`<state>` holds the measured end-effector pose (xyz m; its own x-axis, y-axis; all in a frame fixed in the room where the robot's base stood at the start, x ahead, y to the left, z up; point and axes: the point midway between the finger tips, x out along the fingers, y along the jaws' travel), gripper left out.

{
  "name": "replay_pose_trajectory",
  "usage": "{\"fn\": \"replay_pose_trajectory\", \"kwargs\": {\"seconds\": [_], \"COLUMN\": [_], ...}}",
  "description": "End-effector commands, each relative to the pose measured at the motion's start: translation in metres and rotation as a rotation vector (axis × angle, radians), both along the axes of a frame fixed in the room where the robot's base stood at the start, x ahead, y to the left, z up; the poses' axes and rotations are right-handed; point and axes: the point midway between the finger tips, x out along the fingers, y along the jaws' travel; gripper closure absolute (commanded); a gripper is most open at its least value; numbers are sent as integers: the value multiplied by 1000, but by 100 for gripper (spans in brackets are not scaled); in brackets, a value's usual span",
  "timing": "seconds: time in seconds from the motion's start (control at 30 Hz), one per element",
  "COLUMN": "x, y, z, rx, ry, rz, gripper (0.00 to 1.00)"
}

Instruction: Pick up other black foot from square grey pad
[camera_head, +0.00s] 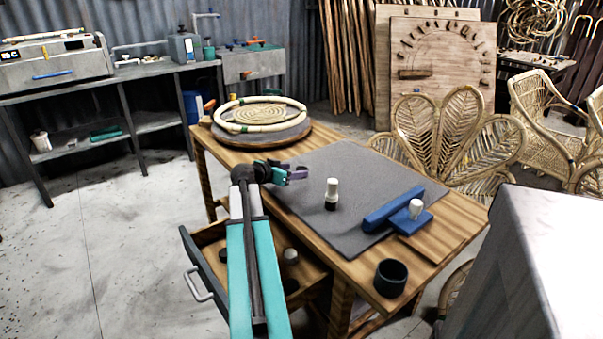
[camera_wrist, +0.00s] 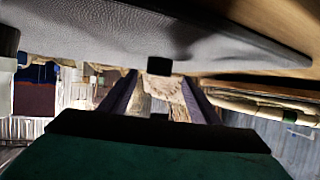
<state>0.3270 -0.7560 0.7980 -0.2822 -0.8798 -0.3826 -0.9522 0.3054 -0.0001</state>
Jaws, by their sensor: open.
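The square grey pad (camera_head: 315,165) lies on the wooden table. A small black piece, probably the black foot (camera_wrist: 158,66), shows in the wrist view at the pad's edge, between and beyond my fingers. I cannot pick it out in the head view, where my wrist and gripper may cover it. My gripper (camera_head: 297,173) is open and empty, low over the left part of the pad; its purple fingers also show in the wrist view (camera_wrist: 160,98). A white peg with a black lower part (camera_head: 331,200) stands upright on the pad, to the right of my gripper.
A blue block (camera_head: 393,208) and a white-capped piece (camera_head: 416,209) are at the pad's right. A black cup (camera_head: 390,278) stands at the front corner. A rattan ring (camera_head: 262,113) lies on a round board behind. The drawer (camera_head: 208,278) is open, holding dark round pieces.

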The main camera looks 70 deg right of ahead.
Motion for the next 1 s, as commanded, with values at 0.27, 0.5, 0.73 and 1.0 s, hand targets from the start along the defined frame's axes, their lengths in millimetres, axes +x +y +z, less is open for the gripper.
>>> {"fn": "replay_pose_trajectory", "kwargs": {"seconds": [0.27, 0.5, 0.73, 1.0], "x": [-9, -15, -17, -16], "y": [-23, -42, -44, -43], "z": [-10, -20, -21, -21], "rx": [0, 0, 0, 0], "ry": [0, 0, 0, 0], "rz": [-2, -1, 0, 0], "gripper": [43, 43, 43, 43]}}
